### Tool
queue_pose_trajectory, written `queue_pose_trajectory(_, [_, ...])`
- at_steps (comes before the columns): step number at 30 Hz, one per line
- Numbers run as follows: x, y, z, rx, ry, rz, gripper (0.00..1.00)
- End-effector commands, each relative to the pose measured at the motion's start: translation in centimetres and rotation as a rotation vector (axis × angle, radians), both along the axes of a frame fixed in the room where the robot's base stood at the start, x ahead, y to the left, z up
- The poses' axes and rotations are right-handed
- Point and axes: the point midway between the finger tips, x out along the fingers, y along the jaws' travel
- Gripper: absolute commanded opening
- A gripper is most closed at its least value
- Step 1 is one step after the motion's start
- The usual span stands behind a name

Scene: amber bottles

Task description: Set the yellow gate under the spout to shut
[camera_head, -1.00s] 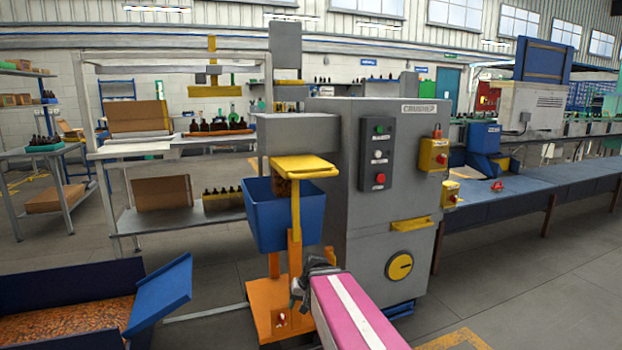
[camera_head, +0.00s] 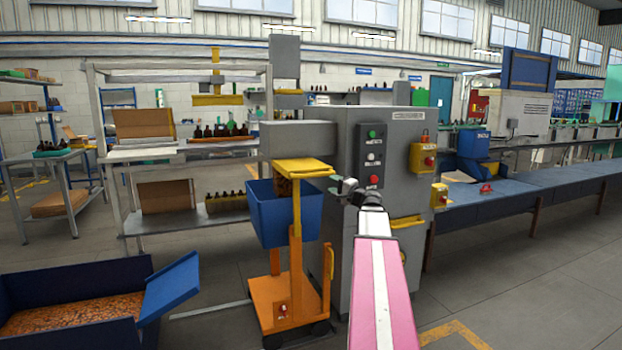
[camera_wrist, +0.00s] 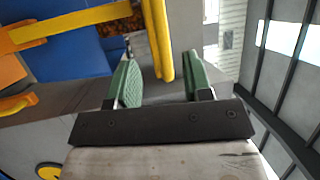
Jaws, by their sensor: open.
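The yellow gate (camera_head: 303,167) is a flat plate with a front lip, under the grey spout box (camera_head: 298,138) of the crusher. Brown material (camera_head: 284,187) shows just below it, above the blue bin (camera_head: 285,220). My gripper (camera_head: 346,188) is open and empty, just right of the gate's right end. In the wrist view the gate's yellow edge (camera_wrist: 157,40) appears beyond and between the green fingertips (camera_wrist: 160,78), nearer the left one. No contact is visible. I cannot tell how far the gate is pushed in.
An orange trolley (camera_head: 290,308) with an upright post stands below the spout. The crusher cabinet (camera_head: 390,160) with buttons is behind my gripper. A blue crate (camera_head: 75,290) of brown pieces lies at lower left. The floor at lower right is clear.

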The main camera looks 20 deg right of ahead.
Motion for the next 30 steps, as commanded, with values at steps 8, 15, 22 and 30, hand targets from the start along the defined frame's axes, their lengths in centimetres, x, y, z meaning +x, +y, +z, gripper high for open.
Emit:
queue_pose_trajectory(8, [3.1, 1.2, 0.6, 0.003, -0.002, 0.002, 0.46])
queue_pose_trajectory(15, [6.9, 3.0, 1.3, 0.002, -0.001, 0.002, 0.46])
queue_pose_trajectory(22, [9.1, 4.1, 1.8, 0.001, -0.001, 0.001, 0.46])
queue_pose_trajectory(30, [9.6, 4.5, 1.9, 0.001, -0.001, 0.001, 0.46])
